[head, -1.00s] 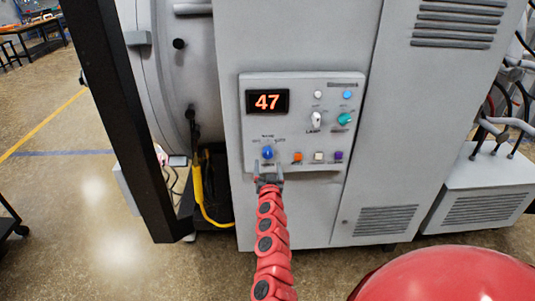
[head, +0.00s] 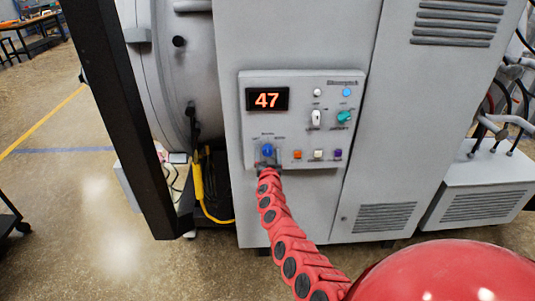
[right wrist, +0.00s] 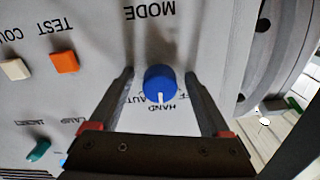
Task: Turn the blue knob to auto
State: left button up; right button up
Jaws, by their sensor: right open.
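The blue knob (head: 268,150) sits at the lower left of the grey control panel (head: 315,85). In the right wrist view the blue knob (right wrist: 160,78) appears upside down, its white pointer line toward the HAND label. The AUTO label lies beside HAND, partly covered by the knob and a finger. My right gripper (head: 267,162) is at the knob, coming from below. In the right wrist view my right gripper (right wrist: 159,72) is open, one finger on each side of the knob, with gaps visible on both sides. My left gripper is not in view.
An orange button (head: 297,154), a white button (head: 318,155) and a purple button (head: 338,155) lie to the knob's right. A white switch (head: 316,117) and a teal knob (head: 344,117) are above them. The display (head: 267,100) reads 47. A black post (head: 120,120) stands left.

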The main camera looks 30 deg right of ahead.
grip_shut()
dwell(0.4)
jog(key=shift+m, duration=0.3)
jog(key=m, duration=0.4)
jog(key=shift+a, duration=0.1)
jog(key=m, duration=0.5)
jog(key=shift+r, duration=0.1)
jog(key=shift+m, duration=0.3)
